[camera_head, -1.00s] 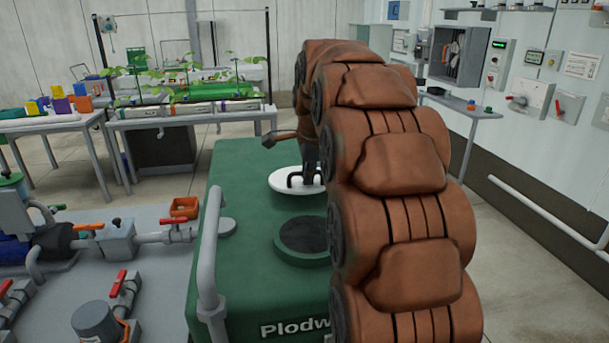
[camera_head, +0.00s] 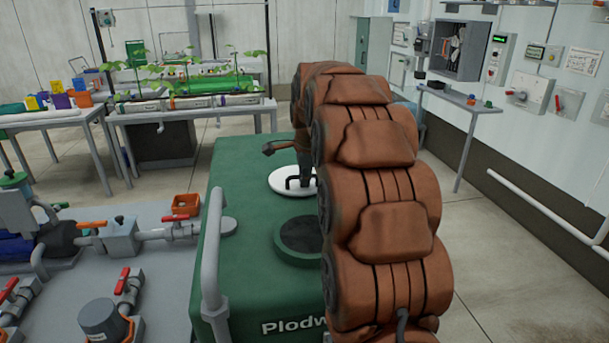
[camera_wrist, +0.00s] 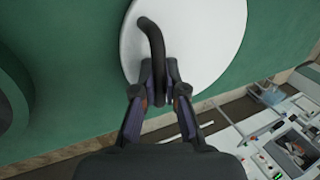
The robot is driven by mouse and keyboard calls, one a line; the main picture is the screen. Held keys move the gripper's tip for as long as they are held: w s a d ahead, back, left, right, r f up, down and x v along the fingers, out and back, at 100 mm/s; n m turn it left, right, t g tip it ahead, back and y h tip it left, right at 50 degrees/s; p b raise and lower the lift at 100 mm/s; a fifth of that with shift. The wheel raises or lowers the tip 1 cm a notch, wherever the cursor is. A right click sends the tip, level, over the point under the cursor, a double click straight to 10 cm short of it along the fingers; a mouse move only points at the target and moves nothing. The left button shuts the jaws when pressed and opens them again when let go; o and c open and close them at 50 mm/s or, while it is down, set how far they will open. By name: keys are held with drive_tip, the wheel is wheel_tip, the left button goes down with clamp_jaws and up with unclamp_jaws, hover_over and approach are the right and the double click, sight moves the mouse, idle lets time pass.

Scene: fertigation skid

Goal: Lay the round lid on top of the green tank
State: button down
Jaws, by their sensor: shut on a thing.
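The round lid (camera_head: 279,180) is a flat white disc with a dark bent handle (camera_wrist: 153,40). It is over the far part of the green tank's top (camera_head: 240,220), beyond the dark round opening. I cannot tell whether it touches the tank or hovers just above it. It looks roughly level. In the wrist view, my gripper (camera_wrist: 159,75) is shut on the handle, and the white lid (camera_wrist: 205,45) lies below the fingers against green. In the head view, my arm hides the lid's right side and most of the gripper.
The dark round opening (camera_head: 305,240) is on the tank top, nearer than the lid. A grey pipe rail (camera_head: 212,250) rises at the tank's left edge. Pipes and red-handled valves (camera_head: 122,280) stand left. A bench with plants (camera_head: 190,110) is behind. The floor at right is clear.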

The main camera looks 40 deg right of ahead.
drive_tip(key=c, duration=1.2)
unclamp_jaws()
drive_tip(key=shift+f, duration=0.1)
drive_tip(key=shift+c, duration=0.2)
drive_tip(key=b+v, duration=0.3)
drive_tip(key=v, duration=0.9)
drive_tip(key=shift+s, duration=0.1)
